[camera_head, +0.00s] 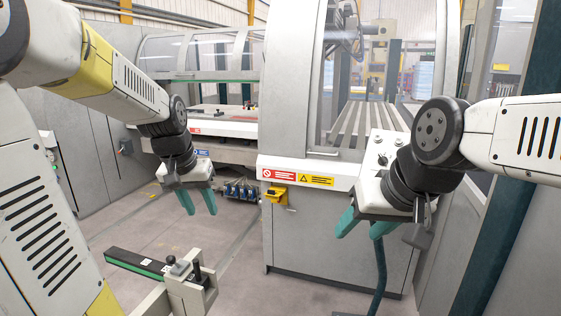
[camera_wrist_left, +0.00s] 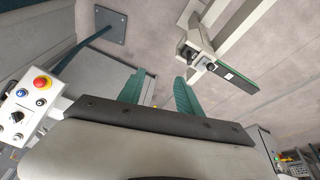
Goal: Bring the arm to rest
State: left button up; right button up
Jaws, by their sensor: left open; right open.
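My left gripper (camera_head: 199,202) hangs on the left arm in front of the machine, its two green fingers spread apart and pointing down. Nothing is between them. In the left wrist view the same gripper (camera_wrist_left: 159,93) is open and empty, with grey floor beyond it. My right gripper (camera_head: 363,225) is open in front of the machine's right cabinet, its green fingers pointing down with nothing visible between them. It partly covers a light control box with knobs.
The panel bender (camera_head: 300,232) stands ahead with a glazed guard. A control box (camera_wrist_left: 30,105) with a red button shows in the left wrist view. A green-edged bar (camera_head: 137,262) on a pale stand is low at front. Floor (camera_head: 120,222) between stand and machine is clear.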

pick_arm(q)
jog(key=s+d+r+t, duration=0.1)
jog(key=s+d+r, duration=0.1)
jog(key=s, duration=0.6)
jog(key=s+d+r+t+h, duration=0.1)
jog(key=s+d+r, duration=0.1)
jog(key=s, duration=0.5)
jog(key=shift+s+d+r+t, duration=0.3)
jog(key=shift+s+d, duration=0.05)
jog(key=shift+d, duration=0.25)
dwell(0.4)
